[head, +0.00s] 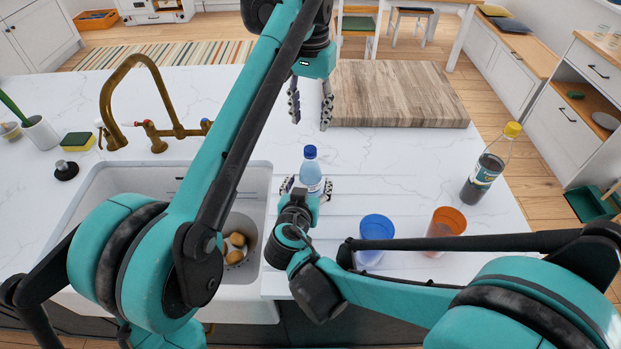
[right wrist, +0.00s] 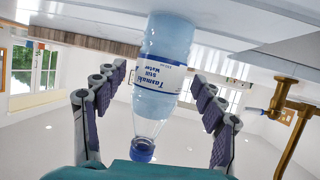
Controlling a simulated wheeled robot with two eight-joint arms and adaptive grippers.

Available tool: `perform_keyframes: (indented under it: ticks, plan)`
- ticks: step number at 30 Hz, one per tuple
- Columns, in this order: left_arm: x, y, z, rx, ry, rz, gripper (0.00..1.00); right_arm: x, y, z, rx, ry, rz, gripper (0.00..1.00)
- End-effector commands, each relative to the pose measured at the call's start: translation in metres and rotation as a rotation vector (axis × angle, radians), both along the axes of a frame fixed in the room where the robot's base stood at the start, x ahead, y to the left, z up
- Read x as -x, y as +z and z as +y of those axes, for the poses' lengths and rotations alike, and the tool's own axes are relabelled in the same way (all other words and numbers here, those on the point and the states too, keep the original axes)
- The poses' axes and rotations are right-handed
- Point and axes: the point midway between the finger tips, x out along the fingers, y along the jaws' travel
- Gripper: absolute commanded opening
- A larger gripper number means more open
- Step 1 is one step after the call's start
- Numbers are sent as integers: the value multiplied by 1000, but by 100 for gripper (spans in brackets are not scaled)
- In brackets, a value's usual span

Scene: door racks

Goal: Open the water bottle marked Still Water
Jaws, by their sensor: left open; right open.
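The water bottle (head: 311,176) stands on the white counter right of the sink; it is clear with a blue cap. In the right wrist view the bottle (right wrist: 160,95) appears upside down, and its blue-and-white label reads "Still Water". My right gripper (head: 307,187) is open, low at the bottle, with its fingers on either side. In the right wrist view gaps show between the bottle and the fingers of this gripper (right wrist: 159,76). My left gripper (head: 310,119) is open and empty, pointing down, higher than the bottle and beyond it in the picture. The blue cap (head: 310,152) is on the bottle.
A blue cup (head: 376,231) and an orange cup (head: 447,222) stand to the right. A yellow-capped bottle of dark liquid (head: 487,168) is further right. A wooden board (head: 396,92) lies behind. The sink (head: 146,178) with a brass tap (head: 117,98) is left.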

Motion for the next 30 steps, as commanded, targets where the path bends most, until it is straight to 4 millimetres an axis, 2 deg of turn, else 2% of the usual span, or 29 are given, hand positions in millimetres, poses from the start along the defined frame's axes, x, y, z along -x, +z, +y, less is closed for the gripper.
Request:
perform_keyframes:
  ticks: [6,15,23,30]
  plan:
    - [0,0,0,0,0,0,44,-19,-8,-4,-1,-1,0,70]
    - [0,0,0,0,0,0,44,-21,-9,-4,0,0,1,70]
    - [0,0,0,0,0,0,44,-21,-9,-4,0,0,1,1]
    - [0,0,0,0,-34,0,44,-21,-9,-4,0,0,1,0]
